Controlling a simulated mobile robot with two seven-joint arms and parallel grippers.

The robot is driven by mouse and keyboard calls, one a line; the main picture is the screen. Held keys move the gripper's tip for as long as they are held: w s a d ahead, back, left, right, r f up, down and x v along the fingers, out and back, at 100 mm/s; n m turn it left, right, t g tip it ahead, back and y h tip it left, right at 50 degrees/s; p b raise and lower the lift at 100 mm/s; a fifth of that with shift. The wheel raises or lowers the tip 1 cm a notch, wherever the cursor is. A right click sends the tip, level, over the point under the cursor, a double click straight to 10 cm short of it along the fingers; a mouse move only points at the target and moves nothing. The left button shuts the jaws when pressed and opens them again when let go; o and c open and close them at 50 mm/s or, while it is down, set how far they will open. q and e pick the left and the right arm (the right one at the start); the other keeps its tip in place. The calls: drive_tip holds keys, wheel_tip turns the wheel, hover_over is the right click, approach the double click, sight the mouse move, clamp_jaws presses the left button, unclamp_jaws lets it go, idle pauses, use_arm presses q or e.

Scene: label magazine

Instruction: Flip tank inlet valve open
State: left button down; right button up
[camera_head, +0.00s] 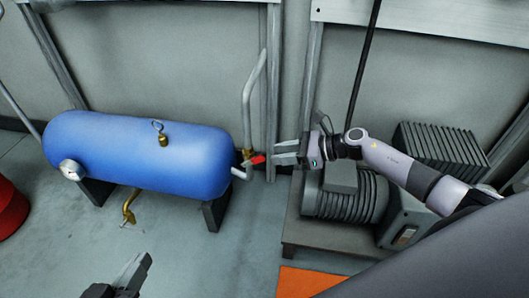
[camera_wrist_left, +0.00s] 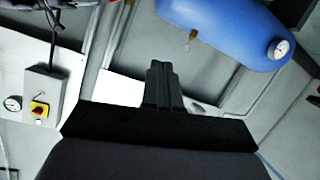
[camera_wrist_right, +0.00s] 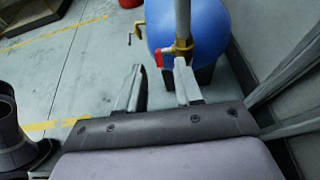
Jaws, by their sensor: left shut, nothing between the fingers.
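The blue tank (camera_head: 140,150) lies on its side on dark supports. At its right end, a grey pipe meets a brass inlet valve (camera_head: 247,155) with a red handle (camera_head: 257,160). In the right wrist view, the red handle (camera_wrist_right: 158,58) sticks out left of the brass body (camera_wrist_right: 182,48). My right gripper (camera_head: 276,152) is open and empty just right of the handle. In its wrist view the handle lies ahead, between the lines of the fingers (camera_wrist_right: 156,80), apparently not gripped. My left gripper (camera_head: 140,268) is shut and empty at the lower front; its fingers (camera_wrist_left: 163,85) are together.
A finned motor or compressor (camera_head: 345,195) stands on a platform below my right arm. A vertical grey post (camera_head: 271,100) stands behind the valve. A brass drain valve (camera_head: 128,207) hangs under the tank. A red drum (camera_head: 10,208) is at far left. Floor before the tank is clear.

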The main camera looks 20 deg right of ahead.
sight(263, 157)
drive_tip(key=shift+a+f, duration=0.1)
drive_tip(key=shift+a, duration=0.05)
drive_tip(key=b+x, duration=0.2)
drive_tip(key=x, duration=0.3)
drive_tip(key=shift+a, duration=0.1)
drive_tip(key=shift+w+a+f, duration=0.25)
drive_tip(key=shift+w+a, duration=0.1)
drive_tip(key=shift+a, duration=0.25)
use_arm(q)
drive_tip(key=shift+s+a+m+t+y, duration=0.1)
drive_tip(key=shift+a+m+t+y, duration=0.2)
drive_tip(key=shift+a+t, duration=0.25)
use_arm(e)
drive_tip(key=shift+g, duration=0.3)
clamp_jaws()
